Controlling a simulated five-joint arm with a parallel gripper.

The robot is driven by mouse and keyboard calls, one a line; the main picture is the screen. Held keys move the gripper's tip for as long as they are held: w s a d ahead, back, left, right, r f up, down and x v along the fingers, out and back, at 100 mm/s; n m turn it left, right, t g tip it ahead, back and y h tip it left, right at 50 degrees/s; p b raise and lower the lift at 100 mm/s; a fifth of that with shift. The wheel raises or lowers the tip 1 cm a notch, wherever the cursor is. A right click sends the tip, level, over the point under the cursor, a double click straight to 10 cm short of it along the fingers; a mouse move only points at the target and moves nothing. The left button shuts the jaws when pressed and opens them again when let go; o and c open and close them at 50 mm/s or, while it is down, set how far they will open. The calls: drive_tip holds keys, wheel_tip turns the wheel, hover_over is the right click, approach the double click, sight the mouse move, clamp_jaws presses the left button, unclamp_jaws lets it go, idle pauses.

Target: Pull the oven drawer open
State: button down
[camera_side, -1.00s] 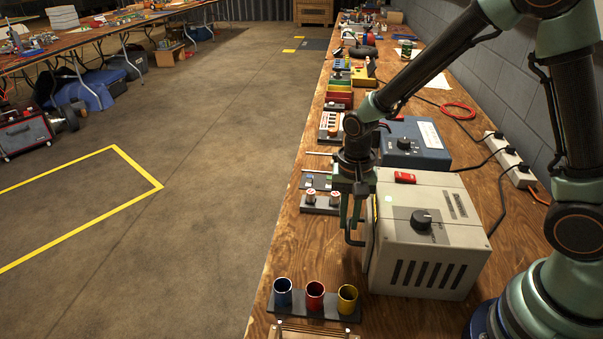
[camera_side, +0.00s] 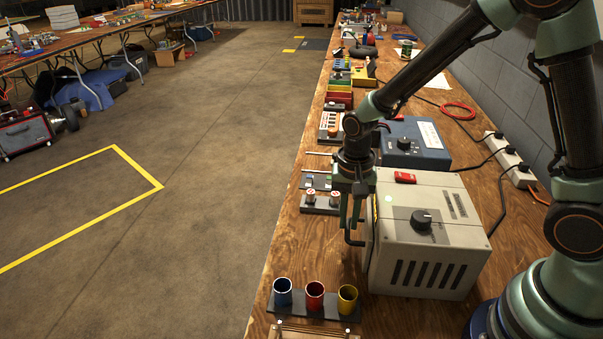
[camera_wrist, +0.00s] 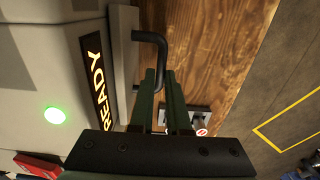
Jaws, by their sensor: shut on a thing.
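The oven (camera_side: 428,230) is a light grey box with a black knob and side vents, on the bench. Its front faces left in the side view. A dark bar handle (camera_side: 354,241) stands out from that front, and it also shows in the wrist view (camera_wrist: 158,42). My gripper (camera_side: 350,222) points down at the handle, with its green fingers shut on it. In the wrist view the fingers (camera_wrist: 161,80) hide part of the bar. The drawer front is mostly hidden, and I cannot tell how far out it is.
A rack with blue, red and yellow cups (camera_side: 315,298) stands at the near bench edge. A blue box (camera_side: 410,146) stands behind the oven. The floor to the left is open.

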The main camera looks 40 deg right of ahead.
drive_tip(key=w+a, duration=1)
drive_tip(key=shift+w+a, duration=0.15)
drive_tip(key=shift+w, duration=0.05)
drive_tip(key=c, duration=0.9)
unclamp_jaws()
wheel_tip(320, 180, up, 12)
drive_tip(key=shift+s+r, duration=0.1)
drive_tip(key=shift+r, duration=0.05)
